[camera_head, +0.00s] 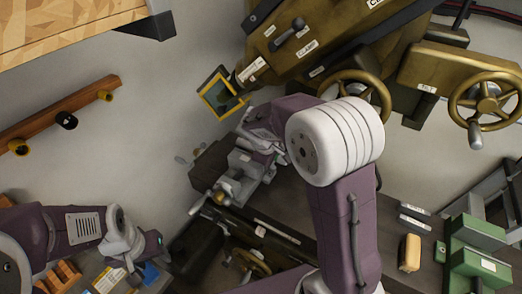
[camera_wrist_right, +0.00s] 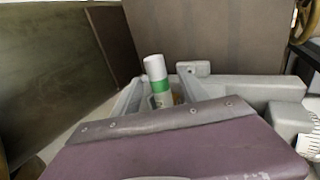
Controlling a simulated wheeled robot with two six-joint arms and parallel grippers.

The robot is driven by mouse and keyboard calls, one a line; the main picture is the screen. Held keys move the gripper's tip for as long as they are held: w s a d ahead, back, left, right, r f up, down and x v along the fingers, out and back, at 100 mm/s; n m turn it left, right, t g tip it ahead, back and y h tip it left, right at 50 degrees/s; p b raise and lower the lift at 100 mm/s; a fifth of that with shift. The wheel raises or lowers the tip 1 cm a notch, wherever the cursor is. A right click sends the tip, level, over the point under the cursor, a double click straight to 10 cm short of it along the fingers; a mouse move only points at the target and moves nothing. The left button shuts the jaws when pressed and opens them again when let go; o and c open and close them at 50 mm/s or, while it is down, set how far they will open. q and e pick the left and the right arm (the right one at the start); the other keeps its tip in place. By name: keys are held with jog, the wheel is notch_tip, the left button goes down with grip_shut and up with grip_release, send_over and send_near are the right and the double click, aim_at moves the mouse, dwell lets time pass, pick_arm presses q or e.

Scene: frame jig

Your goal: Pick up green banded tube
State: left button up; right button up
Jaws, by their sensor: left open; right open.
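The green banded tube (camera_wrist_right: 156,70) is white with a green band and stands nearly upright, leaning slightly, in the right wrist view. My right gripper (camera_wrist_right: 160,92) is open, with one finger on each side of the tube's lower part. Contact cannot be told, and the tube's lower end is hidden behind the gripper body. In the head view my right arm reaches into the grey vise-like fixture (camera_head: 242,160), where I cannot make out the tube. My left gripper (camera_head: 133,268) is open at the lower left, far from the fixture.
A large brass-coloured machine (camera_head: 325,45) with handwheels stands behind. A wooden rail with pegs (camera_head: 60,112) is on the left wall. A green machine (camera_head: 474,250) and a tan block (camera_head: 410,252) are at the lower right. Orange blocks (camera_head: 62,274) lie near my left arm.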

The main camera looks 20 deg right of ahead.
jog(key=shift+w+d+f, duration=0.1)
jog(key=shift+w+d, duration=0.05)
jog(key=c, duration=0.8)
grip_shut()
jog(key=shift+a+r+b, duration=0.25)
jog(key=shift+r+b, duration=0.1)
jog(key=shift+b, duration=0.25)
notch_tip(320, 180, up, 6)
jog(key=s+a+b, duration=0.6)
jog(key=s+a, duration=0.7)
jog(key=a, duration=0.1)
jog(key=shift+s+a+r, duration=0.2)
jog(key=shift+a+r, duration=0.05)
jog(key=shift+a, duration=0.05)
